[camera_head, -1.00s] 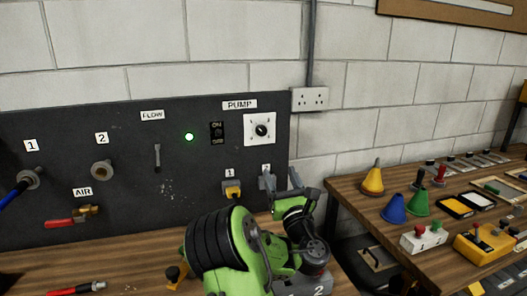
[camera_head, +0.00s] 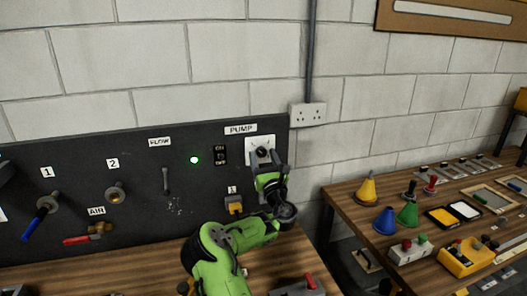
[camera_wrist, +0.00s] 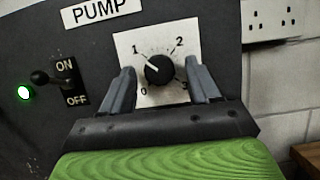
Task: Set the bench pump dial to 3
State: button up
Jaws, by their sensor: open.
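The pump dial is a round black knob (camera_wrist: 159,69) on a white square plate (camera_wrist: 128,45) marked 0, 1, 2 and 3. Its white pointer mark aims up and left, toward the 1. The 3 is at the plate's lower right, partly behind a finger. My gripper (camera_wrist: 162,80) is open, with one finger on each side of the knob and a visible gap to it on both sides. In the head view my gripper (camera_head: 264,164) is in front of the plate (camera_head: 262,141) and covers its lower part.
Left of the dial are an ON/OFF switch (camera_wrist: 55,78) and a lit green lamp (camera_wrist: 23,92). The black panel (camera_head: 135,220) also holds a flow lever (camera_head: 166,181) and a yellow connector (camera_head: 234,204). A wall socket (camera_head: 308,114) is to the right. A side table bears cones and boxes.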

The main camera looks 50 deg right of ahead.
jog(key=c, duration=1)
jog(key=shift+c, duration=0.2)
